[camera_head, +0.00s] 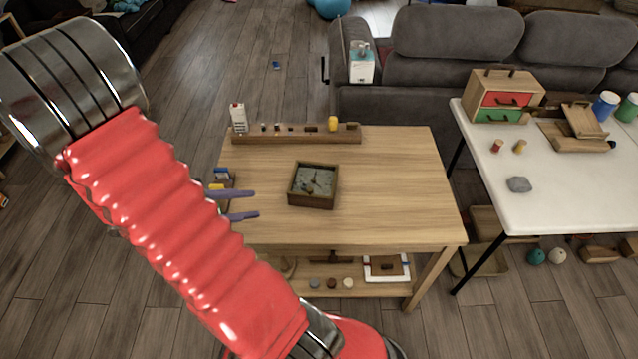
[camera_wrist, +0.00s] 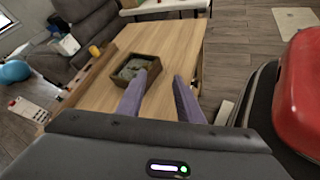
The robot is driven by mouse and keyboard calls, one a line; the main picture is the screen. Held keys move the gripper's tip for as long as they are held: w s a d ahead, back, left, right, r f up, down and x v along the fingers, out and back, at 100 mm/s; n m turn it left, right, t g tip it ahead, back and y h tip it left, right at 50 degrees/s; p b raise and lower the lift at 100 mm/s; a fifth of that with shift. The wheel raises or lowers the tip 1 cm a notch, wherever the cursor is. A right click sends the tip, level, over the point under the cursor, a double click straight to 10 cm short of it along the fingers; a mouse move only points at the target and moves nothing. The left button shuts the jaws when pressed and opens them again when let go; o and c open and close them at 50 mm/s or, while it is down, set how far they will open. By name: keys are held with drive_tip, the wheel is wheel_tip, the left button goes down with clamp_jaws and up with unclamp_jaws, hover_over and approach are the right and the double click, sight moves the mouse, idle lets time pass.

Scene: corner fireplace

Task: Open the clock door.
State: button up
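A square box with a dark wooden frame and a grey, clock-like inside (camera_head: 313,185) lies on the wooden table; it looks like the clock. It also shows in the wrist view (camera_wrist: 122,72), just beyond my fingertips. I cannot tell whether its door is open or shut. My gripper (camera_head: 257,205) is open, its two purple fingers apart with nothing between them. It is over the table's left side, left of the box, with the fingers pointing towards it. In the wrist view, the left finger of my gripper (camera_wrist: 160,76) overlaps the box's near edge; contact cannot be told.
The wooden table (camera_head: 400,190) is clear right of the box. A wooden rack (camera_head: 290,137) with small items runs along its back edge, with a white carton (camera_head: 238,118) at its left end. A white table (camera_head: 570,200) with a drawer box (camera_head: 505,95) stands right; a grey sofa (camera_head: 455,40) is behind.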

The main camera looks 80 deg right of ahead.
drive_tip(key=s+d+f+n+g+h, duration=0.2)
drive_tip(key=s+d+f+n, duration=0.1)
drive_tip(key=d+f, duration=0.25)
drive_tip(key=n+h, duration=0.3)
approach(321, 188)
drive_tip(key=w+a+r, duration=0.2)
drive_tip(key=a, duration=0.1)
drive_tip(key=shift+w+r, duration=0.1)
drive_tip(key=shift+w, duration=0.15)
drive_tip(key=shift+d, duration=0.1)
drive_tip(key=shift+x, duration=6.85)
drive_tip(key=shift+c, duration=0.6)
clamp_jaws()
